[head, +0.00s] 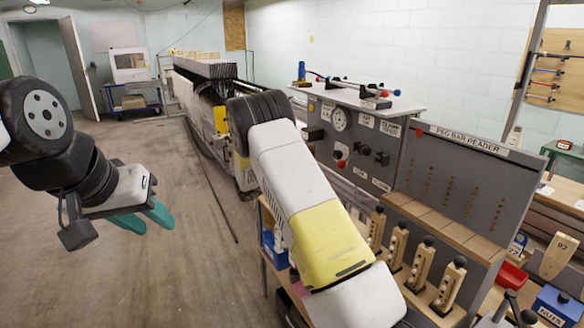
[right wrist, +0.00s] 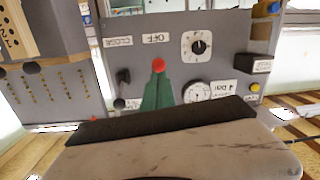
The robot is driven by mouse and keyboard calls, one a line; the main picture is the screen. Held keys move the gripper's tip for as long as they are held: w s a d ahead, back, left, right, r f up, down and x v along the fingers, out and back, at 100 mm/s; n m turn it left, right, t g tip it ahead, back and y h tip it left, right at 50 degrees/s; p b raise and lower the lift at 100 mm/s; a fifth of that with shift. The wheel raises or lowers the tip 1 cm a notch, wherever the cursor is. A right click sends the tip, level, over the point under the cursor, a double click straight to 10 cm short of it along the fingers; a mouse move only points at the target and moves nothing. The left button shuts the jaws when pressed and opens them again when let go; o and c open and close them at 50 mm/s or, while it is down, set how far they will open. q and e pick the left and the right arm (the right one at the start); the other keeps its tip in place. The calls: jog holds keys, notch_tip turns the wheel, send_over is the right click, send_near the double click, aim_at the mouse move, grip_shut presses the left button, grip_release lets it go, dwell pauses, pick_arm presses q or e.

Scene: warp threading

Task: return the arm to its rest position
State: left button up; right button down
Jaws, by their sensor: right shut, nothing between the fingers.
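My right arm (head: 300,205) reaches forward across the middle of the head view and hides its own gripper there. In the right wrist view my right gripper (right wrist: 158,82) shows as green fingers shut together with nothing between them. Its tips point at the grey control panel (right wrist: 225,75), and a red knob (right wrist: 158,66) shows right at the tips. I cannot tell whether they touch. The panel also shows in the head view (head: 352,150). My left gripper (head: 158,225) hangs at the left, empty, its teal fingers apart over open floor.
The peg bar reader (head: 455,185) stands right of the panel, with wooden peg blocks (head: 396,248) in front. A blue bin (head: 560,305) and a red bin (head: 510,275) are at lower right. A long machine (head: 205,85) stands behind. The floor at left is clear.

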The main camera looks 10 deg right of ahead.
jog(key=s+d+r+n+g+y, duration=0.2)
jog(key=s+r+y, duration=0.2)
jog(key=s, duration=0.6)
jog(key=s+d+r+n+g+y, duration=0.1)
jog(key=s+r+g+y, duration=0.25)
jog(key=s, duration=0.55)
jog(key=s+a+r+n+t+y, duration=0.2)
jog(key=s+a+r+n+y, duration=0.1)
jog(key=s+a, duration=0.4)
jog(key=s+a+r+n+t+y, duration=0.3)
jog(key=s+a+n+y, duration=0.3)
jog(key=s, duration=0.8)
jog(key=shift+a+r+n+t+y, duration=0.35)
jog(key=shift+r+y, duration=0.2)
jog(key=shift+y, duration=0.2)
